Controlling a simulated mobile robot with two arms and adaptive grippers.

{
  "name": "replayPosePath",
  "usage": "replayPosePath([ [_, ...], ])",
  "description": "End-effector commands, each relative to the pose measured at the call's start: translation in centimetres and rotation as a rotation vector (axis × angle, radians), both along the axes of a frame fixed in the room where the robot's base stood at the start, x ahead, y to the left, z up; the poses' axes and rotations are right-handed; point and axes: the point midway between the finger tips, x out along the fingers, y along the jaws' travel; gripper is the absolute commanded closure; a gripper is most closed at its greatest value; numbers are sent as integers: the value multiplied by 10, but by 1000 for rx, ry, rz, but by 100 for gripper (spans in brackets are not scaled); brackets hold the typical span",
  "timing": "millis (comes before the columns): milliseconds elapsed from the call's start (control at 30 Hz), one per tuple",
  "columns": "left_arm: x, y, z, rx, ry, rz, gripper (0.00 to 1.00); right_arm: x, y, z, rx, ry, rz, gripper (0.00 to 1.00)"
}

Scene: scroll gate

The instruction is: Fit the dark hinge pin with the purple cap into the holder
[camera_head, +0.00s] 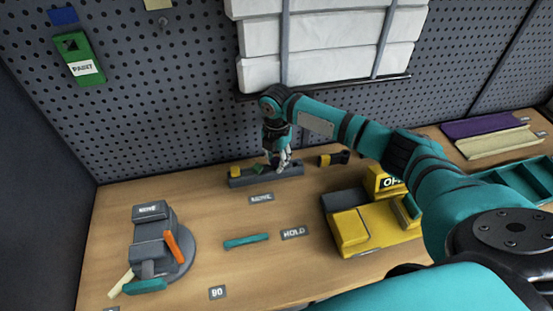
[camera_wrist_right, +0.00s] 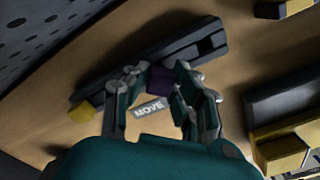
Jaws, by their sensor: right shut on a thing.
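The dark grey, elongated holder (camera_head: 290,175) lies on the bench near the pegboard. It has a yellow piece (camera_head: 235,171) at its left end and an open slot at its far end in the wrist view (camera_wrist_right: 211,43). My right gripper (camera_head: 276,163) points down over the middle of the holder. In the wrist view its fingers (camera_wrist_right: 160,74) are shut on the hinge pin, whose purple cap (camera_wrist_right: 161,80) shows between them. The pin's dark shaft is hidden, so I cannot tell whether it is in the holder. My left gripper is not in view.
A yellow and grey machine (camera_head: 375,232) stands to the right. A grey device with an orange lever (camera_head: 173,246) stands at left. A teal bar (camera_head: 246,241) lies front centre. A yellow-black piece (camera_head: 334,158) lies right of the holder. Bench between them is mostly clear.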

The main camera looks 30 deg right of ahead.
Motion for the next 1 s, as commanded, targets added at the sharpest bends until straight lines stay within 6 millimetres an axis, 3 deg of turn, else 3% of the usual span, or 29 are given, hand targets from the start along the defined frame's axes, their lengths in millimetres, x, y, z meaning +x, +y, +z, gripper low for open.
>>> replayPosePath([
  [67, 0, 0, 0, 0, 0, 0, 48, 0, 0, 0, 1, -1, 0, 100],
  [100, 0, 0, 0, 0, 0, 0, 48, 0, 0, 0, 1, -1, 0, 72],
  [267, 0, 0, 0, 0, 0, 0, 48, 0, 0, 0, 1, -1, 0, 51],
  [533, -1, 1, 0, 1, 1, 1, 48, 0, 0, 0, 0, 0, 0, 50],
  [667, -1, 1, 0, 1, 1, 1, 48, 1, 0, 10, 2, -3, -1, 50],
  [1000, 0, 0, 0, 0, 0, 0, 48, 1, 0, 78, 0, -4, 0, 50],
])
